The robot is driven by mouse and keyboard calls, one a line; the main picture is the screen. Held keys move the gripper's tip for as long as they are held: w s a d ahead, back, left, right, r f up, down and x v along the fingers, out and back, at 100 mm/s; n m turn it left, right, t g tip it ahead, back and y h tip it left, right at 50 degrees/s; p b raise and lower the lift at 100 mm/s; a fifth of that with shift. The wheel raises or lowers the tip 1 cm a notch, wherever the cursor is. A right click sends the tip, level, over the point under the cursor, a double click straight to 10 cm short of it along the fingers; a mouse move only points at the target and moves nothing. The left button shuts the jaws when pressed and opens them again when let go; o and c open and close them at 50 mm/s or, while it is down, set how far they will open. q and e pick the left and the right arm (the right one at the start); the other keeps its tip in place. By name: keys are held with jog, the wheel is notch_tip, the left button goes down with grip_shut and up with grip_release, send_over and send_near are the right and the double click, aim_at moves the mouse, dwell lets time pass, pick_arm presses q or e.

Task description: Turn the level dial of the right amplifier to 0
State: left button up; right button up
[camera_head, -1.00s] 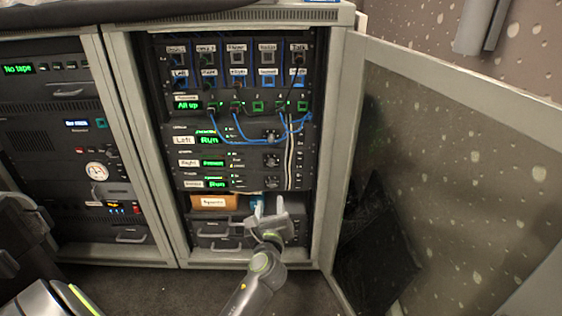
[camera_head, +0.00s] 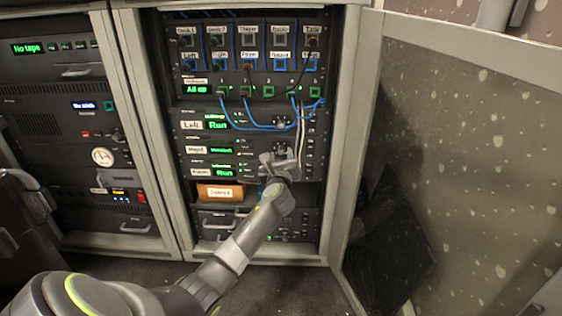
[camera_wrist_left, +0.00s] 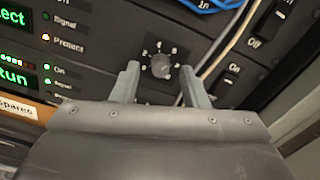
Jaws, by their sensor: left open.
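The right amplifier (camera_head: 221,150) is the middle of three stacked amplifier units in the open rack, with a green display. My left gripper (camera_head: 279,160) is open in front of the amplifiers' right side. In the wrist view its two fingers (camera_wrist_left: 160,77) stand on either side of the dial, apart from it. My right gripper is out of view.
Blue cables (camera_head: 262,127) and pale cables (camera_wrist_left: 232,45) hang close to the dial. Rocker switches (camera_wrist_left: 229,83) sit right of it. A cardboard spares box (camera_head: 220,193) stands below the amplifiers. The open rack door (camera_head: 455,150) bounds the right side.

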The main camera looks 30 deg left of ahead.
pick_arm(q)
jog(key=shift+w+a, duration=0.25)
jog(key=shift+w, duration=0.1)
grip_shut()
jog(key=shift+n, duration=0.3)
